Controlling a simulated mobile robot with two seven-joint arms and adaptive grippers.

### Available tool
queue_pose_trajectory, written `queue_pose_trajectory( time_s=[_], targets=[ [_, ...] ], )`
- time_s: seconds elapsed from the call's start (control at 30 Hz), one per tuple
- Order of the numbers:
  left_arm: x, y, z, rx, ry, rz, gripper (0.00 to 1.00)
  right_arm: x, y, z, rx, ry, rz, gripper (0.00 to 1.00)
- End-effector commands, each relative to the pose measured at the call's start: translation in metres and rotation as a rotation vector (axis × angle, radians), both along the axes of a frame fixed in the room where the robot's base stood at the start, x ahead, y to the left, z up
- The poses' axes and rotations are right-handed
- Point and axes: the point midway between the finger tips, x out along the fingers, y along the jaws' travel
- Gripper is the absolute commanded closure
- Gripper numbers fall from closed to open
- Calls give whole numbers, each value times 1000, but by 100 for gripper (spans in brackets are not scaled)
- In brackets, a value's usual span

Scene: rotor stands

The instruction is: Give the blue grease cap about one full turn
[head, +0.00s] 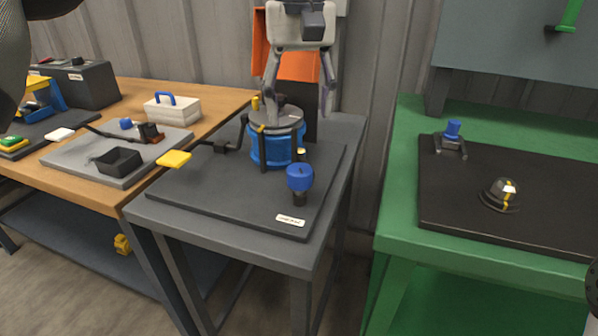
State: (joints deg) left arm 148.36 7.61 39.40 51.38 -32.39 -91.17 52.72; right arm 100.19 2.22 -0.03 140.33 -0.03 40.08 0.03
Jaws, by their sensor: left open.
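A blue round cap (300,177) stands on a short black post near the front right of the dark board on the middle table. A smaller blue cap (452,129) sits on a grey bracket on the green bench; the view does not settle which is the grease cap. My left gripper (298,106) points down with its fingers spread and nothing between them. It shows above and behind the front cap, over the right part of a blue drum (268,152) with a grey lid. It appears apart from both caps.
A crank with a yellow handle (174,159) extends left from the drum. The wooden table at left holds a white toolbox (172,110).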

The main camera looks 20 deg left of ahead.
Motion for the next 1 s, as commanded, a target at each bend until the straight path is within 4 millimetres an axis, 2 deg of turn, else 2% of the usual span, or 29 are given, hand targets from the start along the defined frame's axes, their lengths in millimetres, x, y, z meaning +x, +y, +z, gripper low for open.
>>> queue_pose_trajectory(
  time_s=[0.13,0.4,0.6,0.93,1.0],
  targets=[
    [0,1,-14,0,1,42,43,1,0,1,0,-5,0,69],
    [-1,1,-83,-1,3,38,43,4,0,4,0,-15,0,69],
    [0,0,-115,-1,1,37,43,5,0,4,0,-16,0,69],
    [1,0,-121,0,-2,37,43,5,0,4,0,-16,-1,69],
    [1,0,-121,0,-2,37,59,5,0,4,0,-15,-1,69]
  ],
)
